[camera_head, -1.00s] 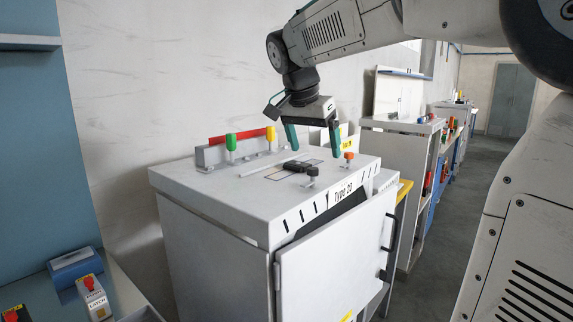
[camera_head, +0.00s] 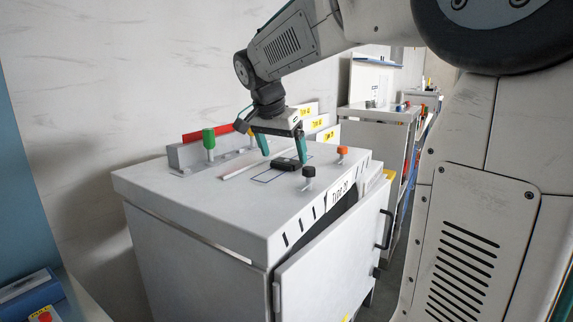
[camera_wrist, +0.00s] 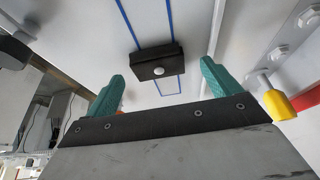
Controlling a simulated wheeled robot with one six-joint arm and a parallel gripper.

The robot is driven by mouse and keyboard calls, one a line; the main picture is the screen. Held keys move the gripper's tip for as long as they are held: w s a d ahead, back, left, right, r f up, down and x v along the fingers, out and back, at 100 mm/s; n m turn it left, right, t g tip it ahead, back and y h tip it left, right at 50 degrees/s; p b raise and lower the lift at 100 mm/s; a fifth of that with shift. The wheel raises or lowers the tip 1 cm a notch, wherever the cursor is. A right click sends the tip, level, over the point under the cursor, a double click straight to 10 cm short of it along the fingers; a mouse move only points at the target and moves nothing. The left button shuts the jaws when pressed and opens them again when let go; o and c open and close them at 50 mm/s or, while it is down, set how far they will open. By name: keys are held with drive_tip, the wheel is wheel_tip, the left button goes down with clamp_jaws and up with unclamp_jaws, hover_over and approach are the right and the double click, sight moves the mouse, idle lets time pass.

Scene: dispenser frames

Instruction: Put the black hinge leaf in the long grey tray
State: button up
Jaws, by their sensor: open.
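The black hinge leaf, a small dark block (camera_head: 285,165), lies on the blue-outlined rectangle on top of the white cabinet. In the wrist view it (camera_wrist: 155,62) shows a pale round spot and lies beyond and between the fingertips. My gripper (camera_head: 285,158) is open and empty, with its teal fingers pointing down just above the block. The fingers also show in the wrist view (camera_wrist: 161,72), apart from the block. I cannot clearly make out a long grey tray; a thin pale strip (camera_head: 241,167) lies on the cabinet top.
The cabinet top (camera_head: 185,190) carries a green knob (camera_head: 209,139), a black knob (camera_head: 308,172) and an orange knob (camera_head: 342,151). A red bar (camera_head: 205,134) runs along its back. The cabinet door (camera_head: 330,262) stands ajar. A blue bin (camera_head: 27,296) is at lower left.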

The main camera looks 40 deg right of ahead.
drive_tip(key=shift+x, duration=0.9)
drive_tip(key=shift+d, duration=0.1)
drive_tip(key=c, duration=1.2)
drive_tip(key=shift+r, duration=0.1)
